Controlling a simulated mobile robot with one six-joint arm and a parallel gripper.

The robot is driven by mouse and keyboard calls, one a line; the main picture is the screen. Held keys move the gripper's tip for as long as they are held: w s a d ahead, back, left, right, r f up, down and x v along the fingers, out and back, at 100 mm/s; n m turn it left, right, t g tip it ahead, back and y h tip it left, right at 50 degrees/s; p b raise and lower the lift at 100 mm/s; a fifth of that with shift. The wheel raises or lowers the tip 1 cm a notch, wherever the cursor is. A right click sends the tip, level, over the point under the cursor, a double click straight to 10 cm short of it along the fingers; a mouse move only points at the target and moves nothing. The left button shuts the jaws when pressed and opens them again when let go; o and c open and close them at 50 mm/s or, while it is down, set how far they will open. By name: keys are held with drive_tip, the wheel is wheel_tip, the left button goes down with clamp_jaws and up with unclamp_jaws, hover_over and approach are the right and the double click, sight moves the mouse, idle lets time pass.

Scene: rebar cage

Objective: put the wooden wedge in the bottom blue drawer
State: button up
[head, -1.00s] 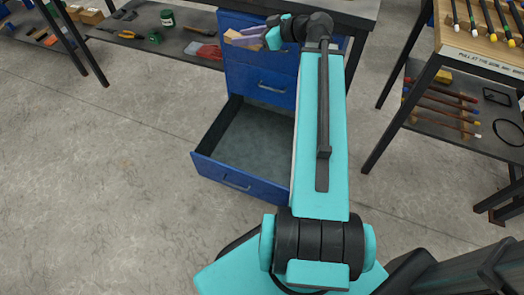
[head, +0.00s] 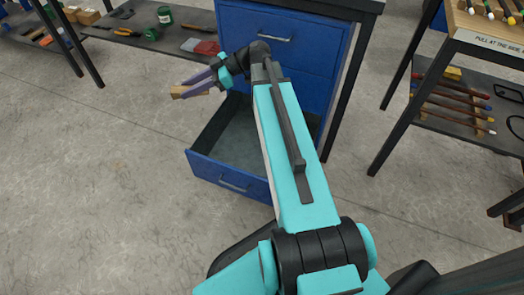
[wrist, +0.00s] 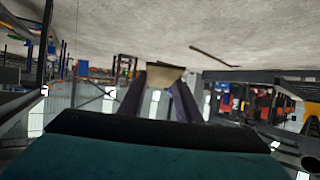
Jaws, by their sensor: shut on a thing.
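My gripper (head: 190,88) is shut on the wooden wedge (head: 177,92), a small tan block held at the fingertips. In the wrist view the wedge (wrist: 165,71) shows between the two fingers. The bottom blue drawer (head: 222,180) is pulled out of the blue cabinet, and the part of its grey floor that shows is bare. My arm hides its right side. The gripper and wedge are in the air, above and to the left of the drawer's back left part in the head view; their exact height is unclear.
The blue cabinet (head: 287,58) has closed drawers above the open one. A low shelf (head: 150,36) with a green can and tools is at the back left. A bench (head: 485,28) with rods stands at the right. The floor at the left is clear.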

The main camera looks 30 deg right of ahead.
drive_tip(key=s+d+f+n+g+y, duration=0.1)
drive_tip(key=d+f, duration=0.2)
drive_tip(key=f, duration=0.7)
drive_tip(key=s+d+f+n+g, duration=0.1)
drive_tip(key=d+f+n+g, duration=0.15)
drive_tip(key=f, duration=0.65)
hover_over(232, 164)
drive_tip(key=s, duration=0.1)
wheel_tip(232, 164, down, 16)
drive_tip(key=shift+s+a+f+m+t+b, duration=0.15)
drive_tip(key=shift+s+f+m+t+b, duration=0.05)
drive_tip(key=shift+f+m+t+b, duration=0.25)
drive_tip(key=shift+f, duration=0.1)
drive_tip(key=shift+f+b, duration=0.5)
drive_tip(key=shift+f, duration=1.95)
drive_tip(key=shift+f+b, duration=0.6)
drive_tip(key=shift+f, duration=1.9)
drive_tip(key=shift+f, duration=0.2)
drive_tip(key=o, duration=1)
